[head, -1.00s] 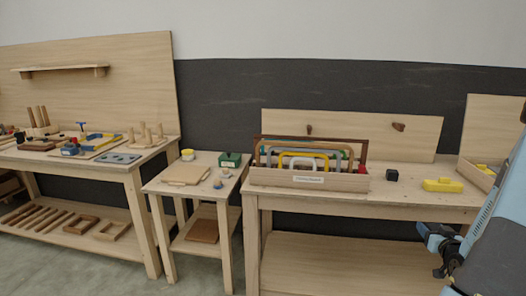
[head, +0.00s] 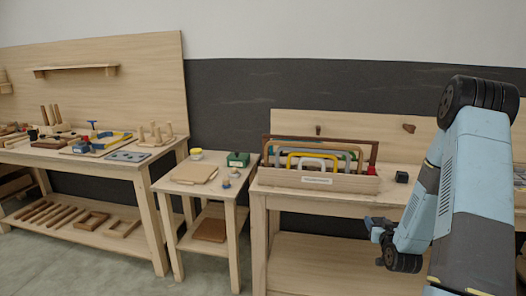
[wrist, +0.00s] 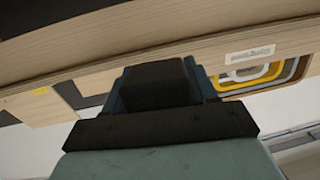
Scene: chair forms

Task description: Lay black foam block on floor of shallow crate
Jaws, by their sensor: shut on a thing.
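In the wrist view my gripper (wrist: 156,70) is shut on a dark block (wrist: 158,88), which looks like the black foam block. Its underside and far faces are hidden. A small black cube (head: 402,177) also stands on the right bench. A shallow wooden crate (head: 520,178) seems to be at the bench's right end; my arm hides most of it, and its floor does not show.
A labelled wooden rack (head: 320,181) with upright coloured frames stands on the right bench (head: 290,197). A small table (head: 190,188) holds a board, a green box and knobs. A long workbench (head: 75,160) is at the left. My arm covers the right bench's right part.

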